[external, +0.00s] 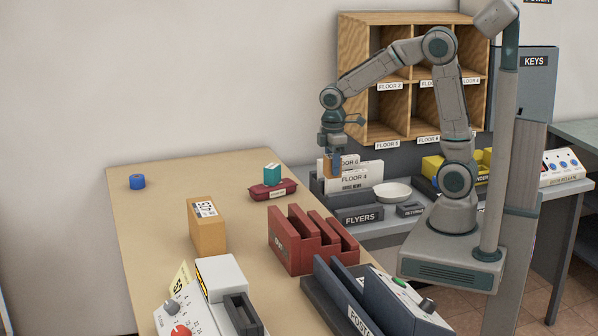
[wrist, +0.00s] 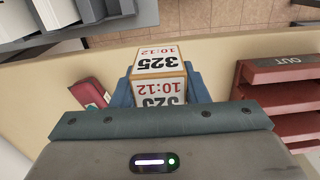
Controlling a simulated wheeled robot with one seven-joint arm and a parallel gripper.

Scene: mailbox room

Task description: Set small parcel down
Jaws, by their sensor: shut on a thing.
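The small parcel (wrist: 158,63) is a light brown box with white labels reading 325 and 10:12. My gripper (external: 332,152) is shut on it, with blue fingers on either side in the wrist view (wrist: 158,88). In the external view the parcel (external: 331,167) hangs below my gripper, in front of the FLOOR 4 cards. It appears held in the air near the right edge of the wooden table (external: 165,205). Its exact height above the surface cannot be told.
On the table stand a taller brown parcel (external: 208,232), a red pouch (external: 268,190) with a teal box (external: 272,173), a red OUT rack (external: 290,255) and a blue roll (external: 137,181). A FLYERS tray (external: 358,216) and white bowl (external: 392,192) stand right.

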